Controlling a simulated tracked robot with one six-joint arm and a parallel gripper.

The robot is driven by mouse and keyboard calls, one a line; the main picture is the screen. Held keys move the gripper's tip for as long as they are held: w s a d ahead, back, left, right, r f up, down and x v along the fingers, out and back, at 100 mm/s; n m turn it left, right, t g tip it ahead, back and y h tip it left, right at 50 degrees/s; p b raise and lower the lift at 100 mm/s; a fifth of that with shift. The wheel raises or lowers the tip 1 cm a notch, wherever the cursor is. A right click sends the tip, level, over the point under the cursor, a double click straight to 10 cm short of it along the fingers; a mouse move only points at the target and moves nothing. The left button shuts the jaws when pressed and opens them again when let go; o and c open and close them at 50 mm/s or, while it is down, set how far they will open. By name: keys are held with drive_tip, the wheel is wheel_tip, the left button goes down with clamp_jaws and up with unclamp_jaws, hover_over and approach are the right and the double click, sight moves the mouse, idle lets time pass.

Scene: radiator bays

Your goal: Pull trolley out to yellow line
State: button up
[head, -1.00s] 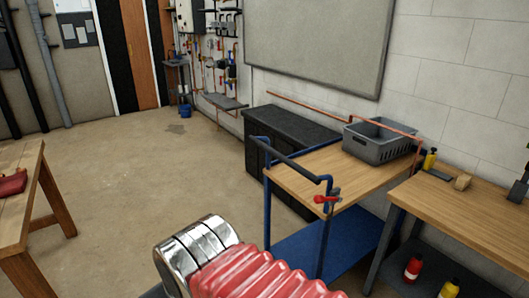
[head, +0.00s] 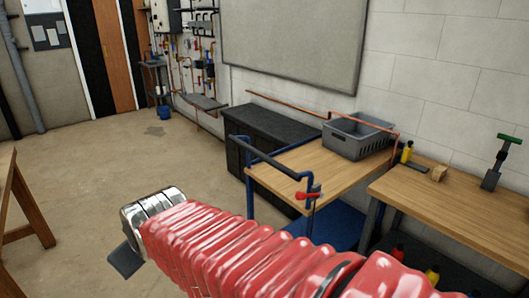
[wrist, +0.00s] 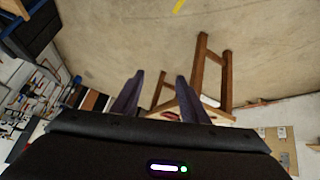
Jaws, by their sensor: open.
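The trolley (head: 318,166) stands against the back wall in the head view, right of centre. It has a wooden top, a blue frame, a blue lower shelf (head: 338,226) and a dark handle bar (head: 277,159) at its left end. A red lever (head: 308,194) sits at the near handle corner. My gripper (wrist: 157,92) is open and empty in the wrist view, its two fingers apart over the floor, away from the trolley. In the head view my red-sleeved arm reaches left, in front of the trolley.
A grey crate (head: 358,136) sits on the trolley top. A dark cabinet (head: 262,139) stands just left of the trolley, and a wooden workbench (head: 460,206) stands close on its right. A wooden table (head: 30,205) is at left. Open floor (head: 120,165) lies between.

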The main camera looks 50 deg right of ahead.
drive_tip(key=w+d+n+t+h, duration=0.2)
drive_tip(key=w+d+t+h, duration=0.1)
drive_tip(key=w+d, duration=1.05)
drive_tip(key=w+d+f+n+t+h, duration=0.15)
drive_tip(key=w+d+h, duration=0.35)
drive_tip(key=d, duration=0.9)
drive_tip(key=s+d+f+n+h, duration=0.1)
drive_tip(key=s+d+f+h, duration=0.1)
drive_tip(key=d, duration=0.6)
drive_tip(key=s+d+f+n+g+h, duration=0.1)
drive_tip(key=s+d+f+h, duration=0.1)
drive_tip(key=d+f, duration=0.3)
drive_tip(key=s+d+f+n+g+h, duration=0.1)
drive_tip(key=s+d+f+h, duration=0.1)
drive_tip(key=d, duration=1.1)
drive_tip(key=shift+s+f+h, duration=0.3)
drive_tip(key=shift+f+h, duration=0.45)
drive_tip(key=shift+h, duration=0.05)
drive_tip(key=shift+d, duration=0.1)
drive_tip(key=x, duration=1.3)
drive_tip(key=shift+w+d, duration=0.25)
drive_tip(key=shift+r, duration=0.1)
drive_tip(key=shift+c, duration=0.2)
